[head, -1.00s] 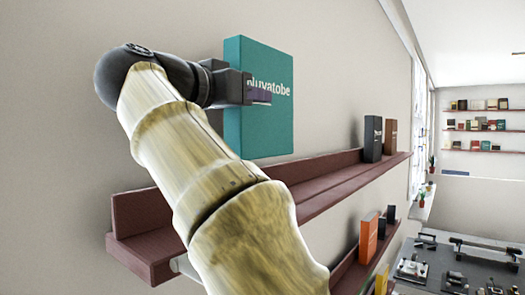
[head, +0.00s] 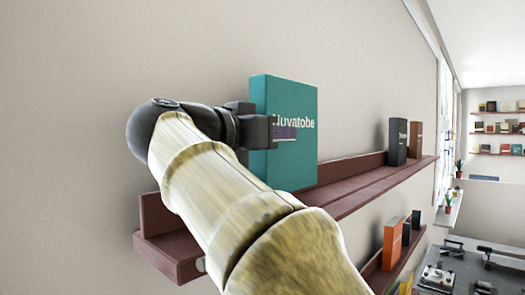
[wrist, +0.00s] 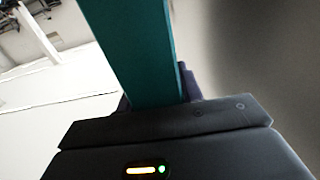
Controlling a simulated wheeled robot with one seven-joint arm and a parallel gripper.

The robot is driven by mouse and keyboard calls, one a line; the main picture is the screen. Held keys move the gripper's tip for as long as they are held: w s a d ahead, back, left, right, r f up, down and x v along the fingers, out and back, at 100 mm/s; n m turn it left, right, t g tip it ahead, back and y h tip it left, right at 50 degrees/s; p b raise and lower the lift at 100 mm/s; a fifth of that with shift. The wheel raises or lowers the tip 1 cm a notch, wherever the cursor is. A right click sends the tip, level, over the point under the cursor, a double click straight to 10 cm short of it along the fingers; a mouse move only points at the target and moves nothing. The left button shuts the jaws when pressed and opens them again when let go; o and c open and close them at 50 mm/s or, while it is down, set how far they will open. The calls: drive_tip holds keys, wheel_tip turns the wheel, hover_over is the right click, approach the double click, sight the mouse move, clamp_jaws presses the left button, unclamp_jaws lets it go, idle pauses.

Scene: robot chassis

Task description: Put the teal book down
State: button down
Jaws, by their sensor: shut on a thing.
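The teal book (head: 290,110), with "Nuvatobe" in white on its cover, stands upright at the dark red upper wall shelf (head: 350,192). Its lower edge overlaps the shelf in the head view; I cannot tell whether it touches. My gripper (head: 272,133) is shut on the book's left side, about mid-height. In the wrist view the teal book (wrist: 135,50) runs up from between the jaws, whose fingers (wrist: 160,100) are partly hidden.
A black book (head: 397,142) and a brown book (head: 416,140) stand at the shelf's far right end. A lower shelf (head: 385,272) holds an orange book (head: 392,243) and others. The upper shelf is bare between the teal and black books.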

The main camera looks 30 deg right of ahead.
drive_tip(key=shift+f+b, duration=1.4)
drive_tip(key=shift+f, duration=0.1)
drive_tip(key=shift+r, duration=0.1)
drive_tip(key=shift+w, duration=0.1)
